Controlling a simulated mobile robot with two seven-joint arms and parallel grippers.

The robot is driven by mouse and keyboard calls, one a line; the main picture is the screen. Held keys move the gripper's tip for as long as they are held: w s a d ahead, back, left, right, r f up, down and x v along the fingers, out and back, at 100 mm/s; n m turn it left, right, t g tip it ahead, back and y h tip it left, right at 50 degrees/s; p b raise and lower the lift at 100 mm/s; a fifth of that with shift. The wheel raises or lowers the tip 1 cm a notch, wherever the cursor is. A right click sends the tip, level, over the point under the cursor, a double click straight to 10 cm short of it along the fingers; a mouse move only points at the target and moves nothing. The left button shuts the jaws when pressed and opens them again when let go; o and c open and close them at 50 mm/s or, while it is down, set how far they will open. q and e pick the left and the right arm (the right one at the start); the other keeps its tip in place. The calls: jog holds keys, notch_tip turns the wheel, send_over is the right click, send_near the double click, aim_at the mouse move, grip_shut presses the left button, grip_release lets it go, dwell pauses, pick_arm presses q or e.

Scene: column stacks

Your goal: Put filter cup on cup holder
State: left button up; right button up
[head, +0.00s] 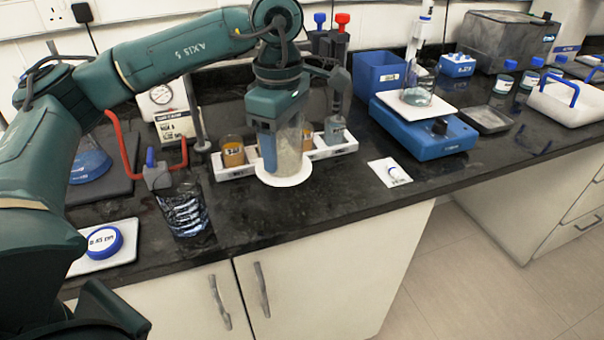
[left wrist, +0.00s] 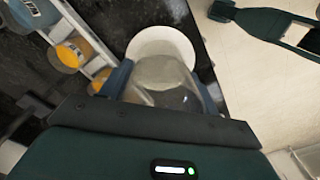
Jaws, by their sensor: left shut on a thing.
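My left gripper (head: 284,140) points down and is shut on a clear, see-through cup (head: 289,158), which I take as the filter cup. The cup is upright. It also shows between the fingers in the left wrist view (left wrist: 165,75). A white round disc (head: 284,178) shows under the cup's base; I cannot tell whether the two touch. In the left wrist view the disc (left wrist: 160,42) extends past the cup. Behind the gripper is a white rack (head: 222,173) with several small cups, including an amber one (head: 233,152). The gripper hides the rack's middle.
Left of the cup stands a dark patterned beaker (head: 184,210) near red bent tubing (head: 127,140). A blue device (head: 425,130) and a small white card (head: 390,172) are to the right. The counter's front edge is close; black counter between cup and card is clear.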

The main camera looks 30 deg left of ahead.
aim_at(284, 172)
pick_arm(q)
jog(key=shift+f, duration=3.05)
jog(key=shift+f, duration=0.2)
jog(key=o, duration=1)
jog(key=shift+r, duration=0.15)
notch_tip(284, 172, up, 12)
